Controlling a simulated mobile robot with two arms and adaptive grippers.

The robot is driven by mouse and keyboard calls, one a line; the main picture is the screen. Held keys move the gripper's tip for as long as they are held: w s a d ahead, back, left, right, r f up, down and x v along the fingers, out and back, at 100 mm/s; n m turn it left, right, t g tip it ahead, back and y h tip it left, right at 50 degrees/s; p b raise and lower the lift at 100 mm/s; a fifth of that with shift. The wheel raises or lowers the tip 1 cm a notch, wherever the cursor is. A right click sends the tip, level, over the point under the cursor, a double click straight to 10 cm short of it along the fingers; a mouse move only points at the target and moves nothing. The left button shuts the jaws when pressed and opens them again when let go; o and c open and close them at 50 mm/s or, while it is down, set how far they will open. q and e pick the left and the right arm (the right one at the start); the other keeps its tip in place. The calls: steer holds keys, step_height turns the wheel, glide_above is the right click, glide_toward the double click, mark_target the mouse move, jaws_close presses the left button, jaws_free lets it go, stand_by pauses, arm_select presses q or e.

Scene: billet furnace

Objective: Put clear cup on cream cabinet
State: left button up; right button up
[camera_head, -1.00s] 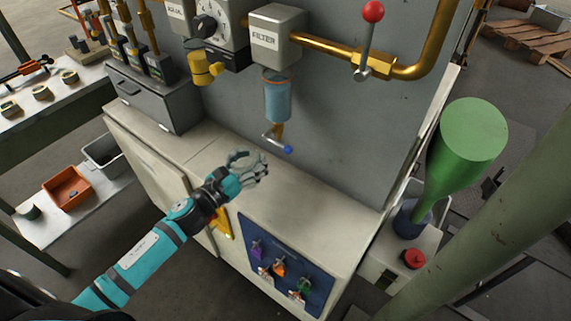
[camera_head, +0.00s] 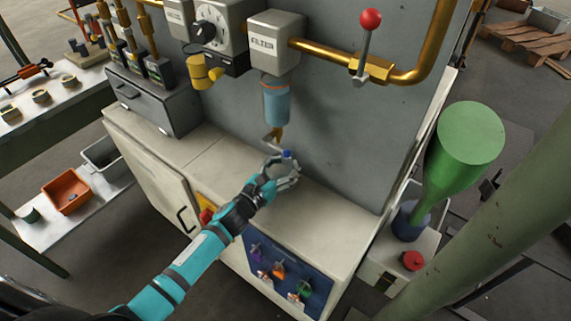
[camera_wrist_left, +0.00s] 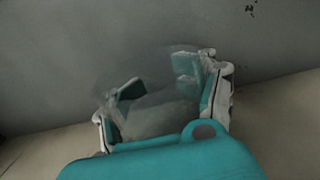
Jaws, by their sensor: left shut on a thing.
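My left gripper (camera_head: 284,172) is shut on the clear cup (camera_wrist_left: 158,112), which shows faintly between the two fingers in the left wrist view. In the head view the cup is hard to make out within the hand. The gripper is over the top of the cream cabinet (camera_head: 335,215), near the grey back panel and just by the blue-tipped lever under the filter. I cannot tell whether the cup touches the cabinet top. My right gripper is not in view.
A filter box (camera_head: 274,42) with a blue cylinder (camera_head: 276,104) hangs above the hand. A grey drawer unit (camera_head: 150,98) stands at the cabinet's left end. A green funnel-like vessel (camera_head: 468,135) stands at the right. The cabinet top right of the hand is clear.

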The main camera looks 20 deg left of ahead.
arm_select(q)
steer(key=shift+f, duration=0.1)
steer(key=o, duration=1.5)
steer(key=shift+s, duration=0.1)
steer(key=b+v, duration=0.1)
steer(key=v, duration=1.1)
